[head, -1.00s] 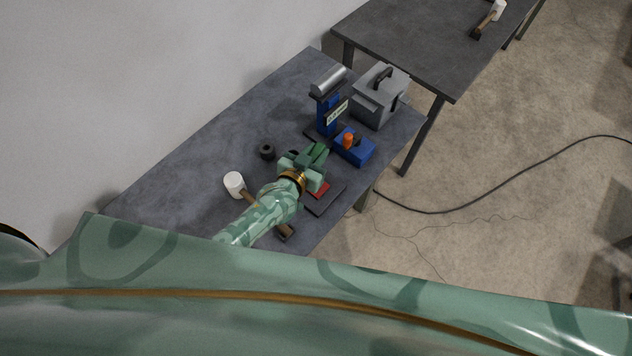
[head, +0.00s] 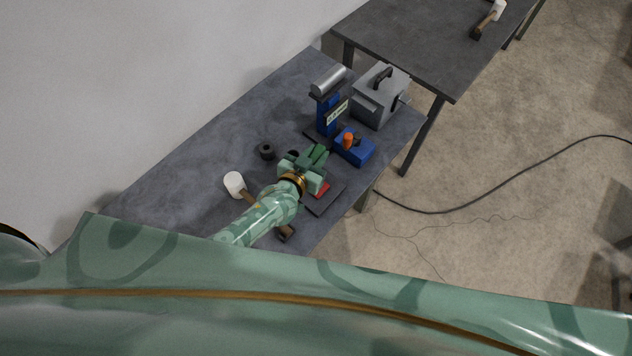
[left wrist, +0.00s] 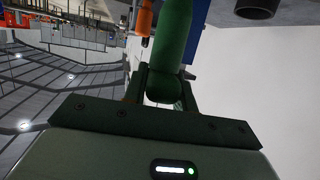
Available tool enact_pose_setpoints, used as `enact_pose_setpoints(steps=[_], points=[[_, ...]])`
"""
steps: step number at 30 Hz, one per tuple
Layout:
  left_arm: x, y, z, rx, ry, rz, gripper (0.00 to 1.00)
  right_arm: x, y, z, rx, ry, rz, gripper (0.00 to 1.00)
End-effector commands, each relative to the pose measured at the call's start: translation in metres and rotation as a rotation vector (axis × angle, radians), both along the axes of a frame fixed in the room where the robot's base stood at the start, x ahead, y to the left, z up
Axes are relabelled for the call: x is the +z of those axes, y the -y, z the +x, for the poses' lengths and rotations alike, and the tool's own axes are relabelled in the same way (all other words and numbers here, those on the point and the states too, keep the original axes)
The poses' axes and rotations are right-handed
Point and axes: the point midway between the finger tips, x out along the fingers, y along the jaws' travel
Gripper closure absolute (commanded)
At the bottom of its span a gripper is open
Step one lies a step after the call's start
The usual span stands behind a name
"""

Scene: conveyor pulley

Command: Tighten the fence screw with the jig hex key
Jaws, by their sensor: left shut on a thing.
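My left gripper (head: 316,160) is over the front part of the bench, shut on a thick green handle. The green handle (left wrist: 173,45) fills the space between my fingers (left wrist: 160,90) in the left wrist view and points away from the palm. I take it for the hex key's handle; its working end is hidden. A blue block (head: 358,151) with an orange-handled tool (head: 348,141) stands just right of the gripper. A dark plate (head: 328,203) with a red part (head: 321,190) lies below the gripper, partly covered. I cannot make out the fence screw. My right gripper is not in view.
A blue post with a sign (head: 329,116) and a grey cylinder on top stands behind the gripper. A grey toolbox (head: 381,98) is at the back right. A white-headed mallet (head: 235,184) lies under my forearm, near a black ring (head: 267,151). The bench's far left is clear.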

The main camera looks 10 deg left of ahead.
Motion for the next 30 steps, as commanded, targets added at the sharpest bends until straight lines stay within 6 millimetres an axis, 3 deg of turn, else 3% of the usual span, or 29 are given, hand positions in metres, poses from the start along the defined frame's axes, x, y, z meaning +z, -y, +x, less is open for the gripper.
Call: enact_pose_setpoints(steps=[13, 14, 16, 22, 24, 30], points=[[-0.0038, -0.0002, -0.0002, 0.0, -0.001, 0.0, 0.98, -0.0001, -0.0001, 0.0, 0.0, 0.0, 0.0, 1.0], [-0.0039, -0.0002, -0.0002, 0.0, -0.001, 0.0, 0.67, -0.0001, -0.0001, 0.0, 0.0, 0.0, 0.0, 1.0], [-0.0039, -0.0002, -0.0003, 0.0, -0.001, 0.0, 0.48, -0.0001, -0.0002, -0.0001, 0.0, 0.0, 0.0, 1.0], [-0.0034, -0.0001, 0.0, 0.0, 0.0, 0.0, 0.47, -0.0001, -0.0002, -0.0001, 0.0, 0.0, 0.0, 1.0], [-0.0036, -0.0001, -0.0001, 0.0, 0.0, 0.0, 0.31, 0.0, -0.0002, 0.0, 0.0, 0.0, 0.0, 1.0], [-0.0033, -0.0001, 0.0001, 0.0, 0.0, 0.0, 0.29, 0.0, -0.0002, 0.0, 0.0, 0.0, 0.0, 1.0]])
